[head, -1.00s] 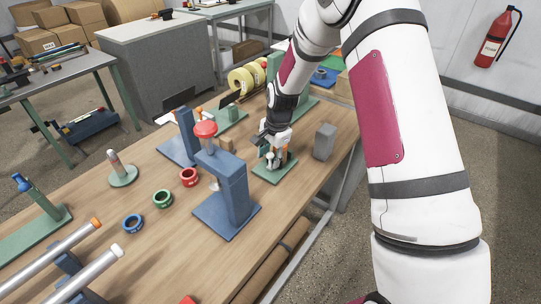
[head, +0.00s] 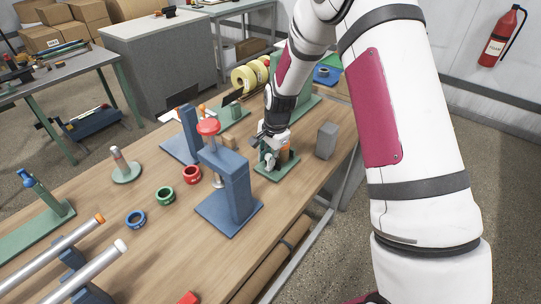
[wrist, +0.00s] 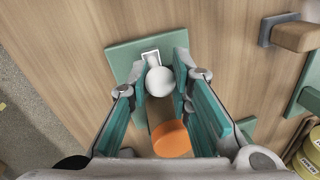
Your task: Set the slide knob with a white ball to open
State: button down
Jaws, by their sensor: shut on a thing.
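The slide knob with a white ball (wrist: 160,81) sits on a small green base (wrist: 122,62). In the wrist view the ball is between the two green finger pads of my gripper (wrist: 160,76), which is shut on it. A small white-framed slot shows just beyond the ball. An orange round knob (wrist: 172,139) stands on the same fixture, nearer my palm. In the head view my gripper (head: 271,143) reaches down over the green base (head: 276,171), and its fingers partly hide the fixture. I cannot read any open or closed mark.
A grey block (head: 327,141) stands right of the fixture, near the table edge. A blue press (head: 232,185) with a red cap stands in front and to the left. A wooden block (wrist: 292,36) on a grey mount and yellow rolls (head: 244,78) are nearby.

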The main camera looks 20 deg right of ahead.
jog(key=c, duration=1.4)
grip_release()
jog(key=r, duration=0.4)
jog(key=s+r, duration=0.1)
jog(key=r, duration=0.3)
jog(key=s+d+r, duration=0.1)
jog(key=r, duration=0.2)
jog(key=shift+r, duration=0.4)
